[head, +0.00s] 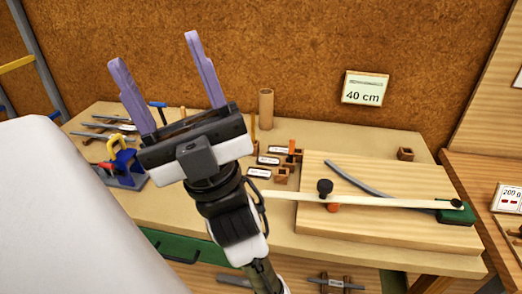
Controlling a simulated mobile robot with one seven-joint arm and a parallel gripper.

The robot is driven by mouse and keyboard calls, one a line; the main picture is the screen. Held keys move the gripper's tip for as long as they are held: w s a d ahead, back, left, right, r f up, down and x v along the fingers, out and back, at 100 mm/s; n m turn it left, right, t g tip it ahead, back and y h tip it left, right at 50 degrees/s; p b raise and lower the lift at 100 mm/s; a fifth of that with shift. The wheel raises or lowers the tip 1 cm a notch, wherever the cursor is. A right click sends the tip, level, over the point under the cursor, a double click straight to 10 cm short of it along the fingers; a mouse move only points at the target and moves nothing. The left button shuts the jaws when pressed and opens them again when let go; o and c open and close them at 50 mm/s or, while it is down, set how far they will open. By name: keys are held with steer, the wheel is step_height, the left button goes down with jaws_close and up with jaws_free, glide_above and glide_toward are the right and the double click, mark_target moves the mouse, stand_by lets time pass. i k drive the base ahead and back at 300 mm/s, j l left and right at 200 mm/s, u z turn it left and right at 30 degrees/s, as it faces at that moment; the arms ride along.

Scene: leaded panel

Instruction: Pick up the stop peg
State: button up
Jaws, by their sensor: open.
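My gripper (152,50) is raised at the left of the head view. Its two purple fingers point up, spread wide apart with nothing between them. I cannot tell for sure which thing is the stop peg. Small wooden blocks (282,176) with white labels stand mid-bench, and an orange piece (292,146) stands up among them. These are too small to tell apart clearly. A wooden board (400,236) lies at the right, with a pale strip (385,201), a black knob (325,187) and a green end piece (457,213). My gripper hides part of the bench.
A tan cylinder (266,108) stands at the back of the bench. Tools and a blue-and-red device (124,165) lie at the left. A "40 cm" sign (365,89) hangs on the wall.

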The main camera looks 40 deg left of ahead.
mark_target(292, 141)
steer(key=u, duration=0.95)
